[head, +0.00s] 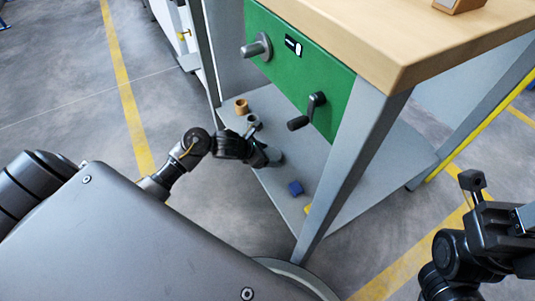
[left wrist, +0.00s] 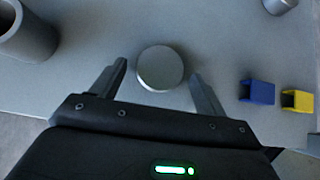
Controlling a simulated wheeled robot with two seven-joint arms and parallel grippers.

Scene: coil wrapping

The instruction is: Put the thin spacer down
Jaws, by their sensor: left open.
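A round, plain grey disc-like piece (left wrist: 160,68), which I take for the thin spacer, is on the grey lower shelf (left wrist: 95,30) in the left wrist view. My left gripper (left wrist: 158,72) is open, with one finger on each side of the piece and gaps visible between. In the head view my left gripper (head: 268,156) is low over the shelf's left edge and largely hides the piece. My right arm is at the lower right of the head view, and its gripper (head: 474,186) is far from the shelf pieces; its jaw state is unclear.
A blue block (head: 295,188) and a yellow block (head: 307,209) lie nearer the table leg (head: 350,160). A tan ring (head: 241,106) and a grey ring (head: 253,120) stand behind my left gripper. The green panel (head: 335,90) with its crank (head: 308,112) overhangs the shelf.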

